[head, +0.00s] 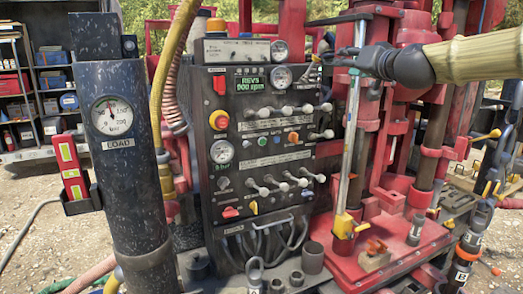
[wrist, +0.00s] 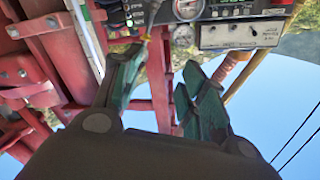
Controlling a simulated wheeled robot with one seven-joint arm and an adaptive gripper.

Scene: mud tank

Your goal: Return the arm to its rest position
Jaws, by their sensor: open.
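My arm (head: 475,58) reaches in from the upper right in the head view, in front of the red rig frame. My gripper (head: 338,62) is at its left end, near the top of an upright pale pole and right of the control panel. In the wrist view, my gripper (wrist: 158,88) has its greenish fingers spread apart, with nothing held between them. The panel shows upside down beyond the fingertips. The exact gap between gripper and pole cannot be told.
The control panel (head: 258,150) has several protruding levers. The pale pole (head: 351,125) stands in a yellow holder (head: 344,224) on a red base (head: 385,262). A dark gauge post (head: 125,180) stands at left. Red rig columns (head: 398,120) stand close behind my arm.

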